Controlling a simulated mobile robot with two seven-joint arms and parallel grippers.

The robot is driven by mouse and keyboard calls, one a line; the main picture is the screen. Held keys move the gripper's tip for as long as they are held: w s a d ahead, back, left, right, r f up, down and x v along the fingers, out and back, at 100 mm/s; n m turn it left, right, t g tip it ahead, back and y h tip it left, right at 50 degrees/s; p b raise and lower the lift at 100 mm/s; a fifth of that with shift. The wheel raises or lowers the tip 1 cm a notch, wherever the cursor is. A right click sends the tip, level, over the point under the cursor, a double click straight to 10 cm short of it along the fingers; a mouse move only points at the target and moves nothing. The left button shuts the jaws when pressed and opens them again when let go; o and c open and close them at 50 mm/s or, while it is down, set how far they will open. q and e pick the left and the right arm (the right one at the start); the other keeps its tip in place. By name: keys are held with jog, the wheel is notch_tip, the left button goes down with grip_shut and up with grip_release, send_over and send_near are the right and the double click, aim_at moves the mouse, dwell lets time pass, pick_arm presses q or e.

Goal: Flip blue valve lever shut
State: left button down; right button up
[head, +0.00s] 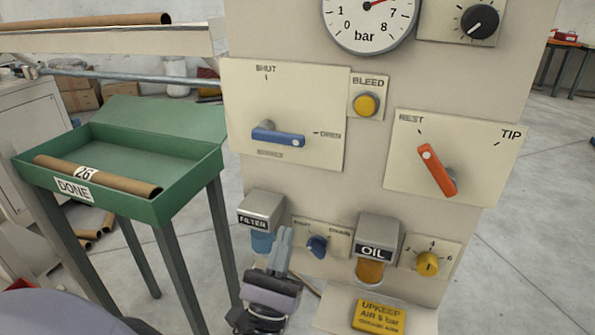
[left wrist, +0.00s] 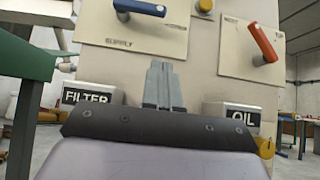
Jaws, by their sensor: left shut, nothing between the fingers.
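The blue valve lever (head: 278,137) is on a cream plate (head: 300,92) marked SHUT at the top and OPEN at the right. It lies nearly level, its free end pointing right at the OPEN mark. It also shows at the top of the left wrist view (left wrist: 139,7), above my fingers. My left gripper (head: 284,238) is shut and empty, fingers pointing up. It is below the lever and apart from it, in front of the panel by the FILTER unit (head: 261,212). My right gripper is not in view.
A red lever (head: 437,170) on the right plate points toward REST. A yellow BLEED button (head: 367,104), a small blue knob (head: 317,246), an OIL unit (head: 377,245) and a yellow knob (head: 428,263) crowd the panel. A green tray (head: 190,185) holding a cardboard tube stands left.

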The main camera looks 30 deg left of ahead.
pick_arm(q)
jog(key=p, duration=0.3)
send_near(303, 146)
jog(key=w+a+r, duration=0.2)
jog(key=w, duration=0.3)
jog(key=shift+d+r, duration=0.15)
jog(key=shift+r, duration=0.55)
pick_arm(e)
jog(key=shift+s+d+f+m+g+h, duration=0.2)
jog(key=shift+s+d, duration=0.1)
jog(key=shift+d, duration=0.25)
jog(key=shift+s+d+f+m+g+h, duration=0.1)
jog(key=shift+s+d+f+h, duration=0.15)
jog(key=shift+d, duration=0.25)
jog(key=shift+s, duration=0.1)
pick_arm(q)
jog(key=shift+r+n, duration=0.15)
jog(key=shift+n, duration=0.15)
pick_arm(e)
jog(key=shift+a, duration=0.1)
